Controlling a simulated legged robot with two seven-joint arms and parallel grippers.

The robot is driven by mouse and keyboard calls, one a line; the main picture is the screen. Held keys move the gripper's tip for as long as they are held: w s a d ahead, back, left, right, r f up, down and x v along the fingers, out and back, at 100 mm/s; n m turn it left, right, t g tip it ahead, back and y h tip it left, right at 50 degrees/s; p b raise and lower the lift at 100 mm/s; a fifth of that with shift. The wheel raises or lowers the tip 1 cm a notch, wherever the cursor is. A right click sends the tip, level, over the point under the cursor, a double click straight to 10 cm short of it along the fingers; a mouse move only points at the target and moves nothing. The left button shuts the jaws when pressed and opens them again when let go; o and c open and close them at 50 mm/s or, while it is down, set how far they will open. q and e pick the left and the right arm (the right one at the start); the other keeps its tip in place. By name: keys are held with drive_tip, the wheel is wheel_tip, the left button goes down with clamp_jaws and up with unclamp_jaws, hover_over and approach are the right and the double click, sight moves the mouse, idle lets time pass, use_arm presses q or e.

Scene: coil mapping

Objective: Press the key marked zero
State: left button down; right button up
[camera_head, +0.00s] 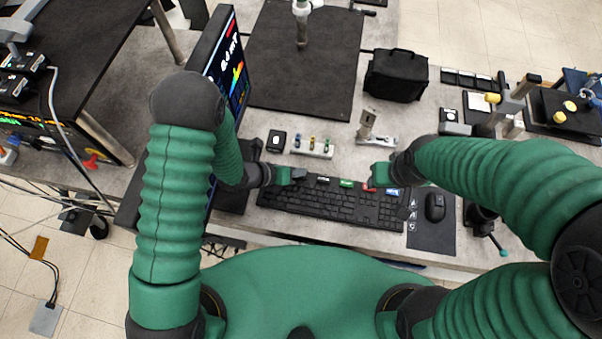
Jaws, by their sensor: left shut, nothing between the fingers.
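A black keyboard (325,203) lies on the grey table in front of me. Its key markings are too small to read, so I cannot tell which key is zero. My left gripper (299,174) is shut and empty, over the far left part of the keyboard; I cannot tell whether it touches a key. My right gripper (370,186) is over the far right part of the keyboard. Its fingers are small and partly hidden by its wrist, so its opening is unclear.
A monitor (228,75) stands left of the keyboard. A black mouse (435,206) lies on a dark pad (431,236) to the right. Behind are a small connector block (312,147), a metal fixture (368,125) and a black bag (397,76).

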use_arm(q)
drive_tip(key=shift+f, duration=0.25)
drive_tip(key=shift+r, duration=0.15)
idle(0.3)
drive_tip(key=shift+r, duration=0.75)
wheel_tip(320, 180, up, 5)
drive_tip(key=p, duration=0.4)
drive_tip(key=shift+s+f, duration=0.1)
drive_tip(key=shift+s, duration=0.05)
idle(0.4)
